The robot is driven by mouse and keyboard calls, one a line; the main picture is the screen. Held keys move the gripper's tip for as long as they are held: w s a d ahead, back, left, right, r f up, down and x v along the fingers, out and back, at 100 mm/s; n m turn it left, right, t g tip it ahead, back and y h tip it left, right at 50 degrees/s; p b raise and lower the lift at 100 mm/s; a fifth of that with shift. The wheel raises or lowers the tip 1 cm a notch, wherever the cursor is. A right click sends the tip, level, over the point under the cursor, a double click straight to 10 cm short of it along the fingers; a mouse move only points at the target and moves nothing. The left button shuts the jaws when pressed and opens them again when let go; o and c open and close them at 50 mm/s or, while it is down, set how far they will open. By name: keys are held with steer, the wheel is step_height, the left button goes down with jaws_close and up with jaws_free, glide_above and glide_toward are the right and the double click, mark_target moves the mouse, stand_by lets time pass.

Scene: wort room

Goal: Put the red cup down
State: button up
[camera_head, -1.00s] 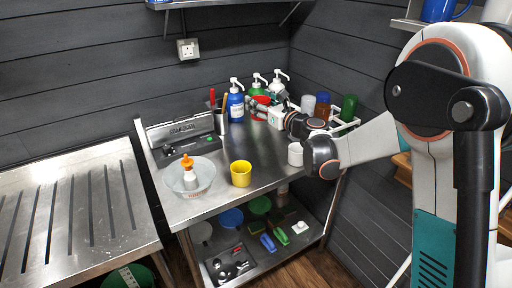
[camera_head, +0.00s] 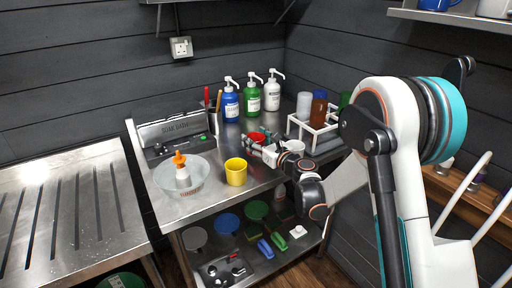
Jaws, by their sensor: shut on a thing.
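The red cup (camera_head: 256,137) is over the middle of the steel bench, partly hidden by my gripper. My gripper (camera_head: 258,144) is shut on it and reaches in from the right. I cannot tell whether its base touches the bench top (camera_head: 217,150). A yellow cup (camera_head: 236,172) stands to its left, nearer the front edge. A white cup (camera_head: 293,148) shows to the right, close behind my wrist.
Blue (camera_head: 230,102), green (camera_head: 252,97) and white (camera_head: 272,92) pump bottles stand at the back. A white rack (camera_head: 318,136) with bottles is at the right. A glass bowl (camera_head: 182,180) holding an orange-topped bottle stands left. Bare steel lies behind the yellow cup.

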steer(key=shift+f, duration=1.1)
steer(key=shift+f, duration=0.1)
steer(key=o, duration=1.1)
steer(key=p+v, duration=0.3)
steer(key=v, duration=0.9)
steer(key=shift+d, duration=0.1)
